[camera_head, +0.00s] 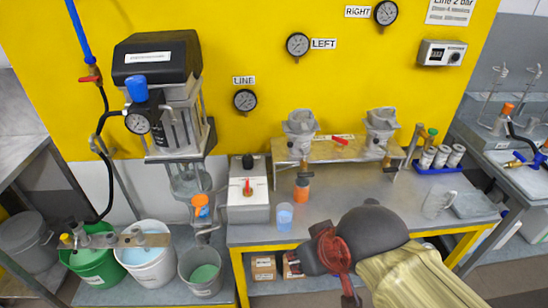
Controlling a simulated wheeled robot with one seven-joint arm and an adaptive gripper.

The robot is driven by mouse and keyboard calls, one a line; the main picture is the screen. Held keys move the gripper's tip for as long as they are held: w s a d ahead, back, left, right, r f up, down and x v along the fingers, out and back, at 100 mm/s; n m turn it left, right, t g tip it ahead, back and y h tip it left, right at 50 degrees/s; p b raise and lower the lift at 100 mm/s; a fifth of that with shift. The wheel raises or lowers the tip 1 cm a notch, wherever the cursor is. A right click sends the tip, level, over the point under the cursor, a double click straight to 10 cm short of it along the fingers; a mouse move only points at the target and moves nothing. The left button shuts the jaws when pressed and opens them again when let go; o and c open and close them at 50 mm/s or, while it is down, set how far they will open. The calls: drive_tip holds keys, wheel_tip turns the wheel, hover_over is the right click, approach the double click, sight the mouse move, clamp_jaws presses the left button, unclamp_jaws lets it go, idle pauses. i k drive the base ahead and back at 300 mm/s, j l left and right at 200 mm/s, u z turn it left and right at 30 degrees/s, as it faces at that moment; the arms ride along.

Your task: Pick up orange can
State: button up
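A small orange can (301,193) with a dark grey top stands upright on the grey bench, below the left one of two grey mixers. My gripper (330,258), with red and dark parts, is at the bench's front edge, below and right of the can in the picture. It looks apart from the can. My dark, rounded arm link hides part of the bench to its right. The fingertips are not clear, so I cannot tell whether it is open or shut.
A clear cup of bluish liquid (284,216) stands close to the can, at its front left. A white box with a red lever (248,190) is further left. A glass beaker (438,204) and a blue tray of jars (438,167) stand at the right. The bench right of the can looks clear.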

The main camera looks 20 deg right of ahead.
sight(300, 191)
drive_tip(key=i+j+z, duration=0.15)
drive_tip(key=j+z, duration=0.25)
drive_tip(key=i+j+z, duration=0.1)
drive_tip(key=j+z, duration=0.65)
drive_tip(key=i+l, duration=0.05)
drive_tip(key=l, duration=0.05)
